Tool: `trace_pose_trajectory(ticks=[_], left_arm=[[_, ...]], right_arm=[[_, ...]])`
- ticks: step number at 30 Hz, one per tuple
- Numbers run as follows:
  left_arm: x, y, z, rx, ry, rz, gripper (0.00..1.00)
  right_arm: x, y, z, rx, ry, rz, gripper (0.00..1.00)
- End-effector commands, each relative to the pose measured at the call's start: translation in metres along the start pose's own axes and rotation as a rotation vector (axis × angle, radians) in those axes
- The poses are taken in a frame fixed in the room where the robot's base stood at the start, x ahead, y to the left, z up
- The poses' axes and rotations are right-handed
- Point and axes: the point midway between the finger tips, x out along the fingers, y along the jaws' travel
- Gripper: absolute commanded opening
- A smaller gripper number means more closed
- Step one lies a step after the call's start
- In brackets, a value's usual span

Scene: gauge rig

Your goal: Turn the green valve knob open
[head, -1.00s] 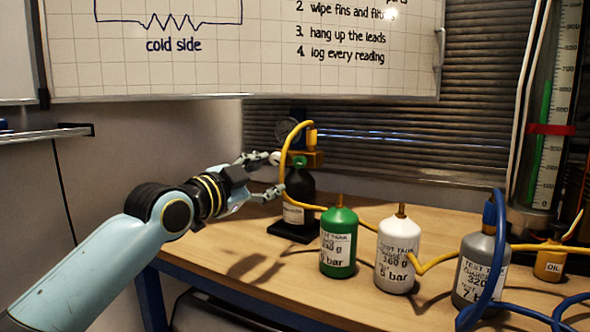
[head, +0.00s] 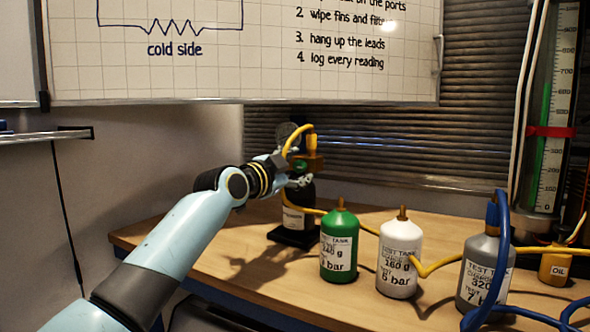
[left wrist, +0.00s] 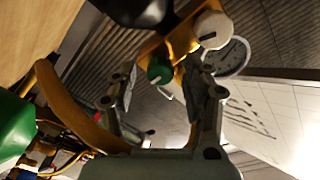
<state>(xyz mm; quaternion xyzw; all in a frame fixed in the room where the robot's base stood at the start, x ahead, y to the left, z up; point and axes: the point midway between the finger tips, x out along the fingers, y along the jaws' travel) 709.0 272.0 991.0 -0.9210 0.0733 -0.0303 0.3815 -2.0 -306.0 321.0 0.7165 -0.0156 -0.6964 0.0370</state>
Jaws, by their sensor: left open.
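The green valve knob (left wrist: 160,70) shows in the left wrist view on a brass valve block (left wrist: 180,38), just beyond my fingertips. My right gripper is not in view.
A white knob (left wrist: 211,30) and a round gauge (left wrist: 232,57) sit close beside the green knob. A yellow hose (head: 297,138) loops from the valve. Green (head: 339,246), white (head: 398,258) and grey (head: 484,270) test tanks stand to the right on the bench.

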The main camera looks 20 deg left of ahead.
Motion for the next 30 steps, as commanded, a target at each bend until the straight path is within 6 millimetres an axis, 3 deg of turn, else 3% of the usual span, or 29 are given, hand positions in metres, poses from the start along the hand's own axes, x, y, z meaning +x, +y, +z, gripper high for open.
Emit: trace_pose_trajectory(ticks=[2,12,23,30], left_arm=[[0.0,0.0,0.0,0.0,0.0,0.0,0.46],[0.0,0.0,0.0,0.0,0.0,0.0,0.01],[-0.001,0.0,0.0,-0.039,-0.001,0.001,0.0],[-0.001,-0.001,-0.001,-0.176,-0.001,0.0,0.0]], right_arm=[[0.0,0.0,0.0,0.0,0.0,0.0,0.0],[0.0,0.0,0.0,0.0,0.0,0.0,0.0],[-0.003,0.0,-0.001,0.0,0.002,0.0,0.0],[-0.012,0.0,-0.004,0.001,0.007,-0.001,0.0]])
